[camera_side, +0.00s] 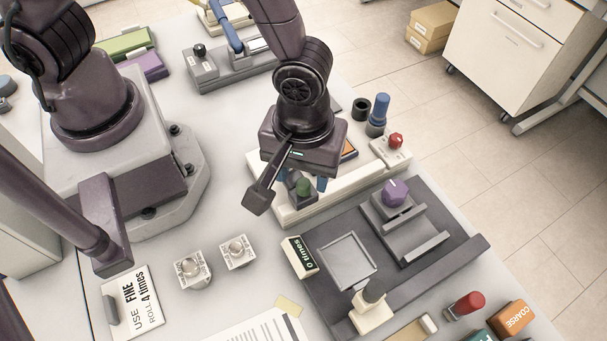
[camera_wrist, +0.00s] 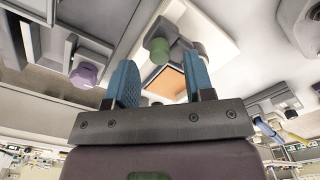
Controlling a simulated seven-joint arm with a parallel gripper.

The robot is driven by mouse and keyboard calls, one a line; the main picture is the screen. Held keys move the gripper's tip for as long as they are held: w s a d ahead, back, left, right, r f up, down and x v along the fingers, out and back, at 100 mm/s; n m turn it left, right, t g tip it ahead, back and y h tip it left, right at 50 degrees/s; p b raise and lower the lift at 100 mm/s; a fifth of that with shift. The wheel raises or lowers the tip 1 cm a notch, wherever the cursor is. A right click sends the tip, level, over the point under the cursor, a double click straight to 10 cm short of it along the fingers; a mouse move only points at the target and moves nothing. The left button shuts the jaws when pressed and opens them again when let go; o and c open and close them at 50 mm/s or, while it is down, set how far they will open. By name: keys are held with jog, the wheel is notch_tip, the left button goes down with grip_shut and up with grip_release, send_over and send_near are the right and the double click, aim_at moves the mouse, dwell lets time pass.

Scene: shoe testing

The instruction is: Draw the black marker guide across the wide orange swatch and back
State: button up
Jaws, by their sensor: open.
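My gripper (camera_side: 306,181) is open, with blue fingers pointing down over a white tray (camera_side: 335,192). In the wrist view its fingers (camera_wrist: 157,66) are apart, with nothing clearly held. The orange swatch (camera_side: 349,150) lies in the tray, mostly hidden by my gripper; it also shows between the fingers in the wrist view (camera_wrist: 170,84). A dark grey piece with a green knob (camera_side: 303,188) stands at the tray's near side, close to the fingertips. A short black cylinder (camera_side: 361,106) stands behind the tray. I cannot tell which dark piece is the marker guide.
A blue-knobbed piece (camera_side: 379,112) and a red-knobbed block (camera_side: 395,143) stand at the tray's far end. A dark fixture with a purple knob (camera_side: 395,193) lies to the right. A "0 times" counter (camera_side: 299,257) and two dials (camera_side: 192,270) stand in front.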

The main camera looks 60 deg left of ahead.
jog(key=shift+f, duration=1.2)
grip_shut()
jog(key=w, duration=1.4)
jog(key=shift+w, duration=0.4)
grip_release()
jog(key=shift+r, duration=0.1)
